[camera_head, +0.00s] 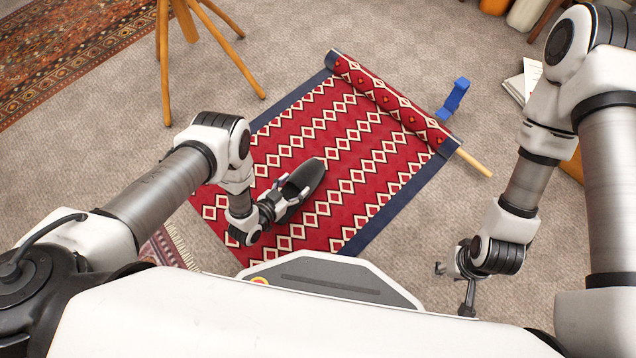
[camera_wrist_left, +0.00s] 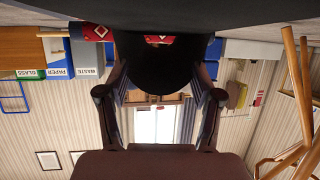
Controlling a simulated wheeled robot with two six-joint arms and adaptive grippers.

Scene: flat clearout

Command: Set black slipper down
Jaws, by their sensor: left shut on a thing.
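The black slipper (camera_head: 308,177) is in my left gripper (camera_head: 281,199), over the red patterned rug (camera_head: 330,218) in the head view. The jaws are shut on it; whether it touches the rug is hard to tell. In the left wrist view the slipper (camera_wrist_left: 157,68) is a dark rounded shape between the two fingers (camera_wrist_left: 160,95). My right gripper (camera_head: 455,285) hangs empty over the carpet to the right, with its fingers apart.
The rug's far end is rolled on a wooden pole (camera_head: 474,163). A blue object (camera_head: 454,96) lies beyond it. A wooden-legged stool (camera_head: 164,62) stands at the upper left. Bins labelled glass, paper (camera_wrist_left: 58,72) and waste show upside down in the wrist view.

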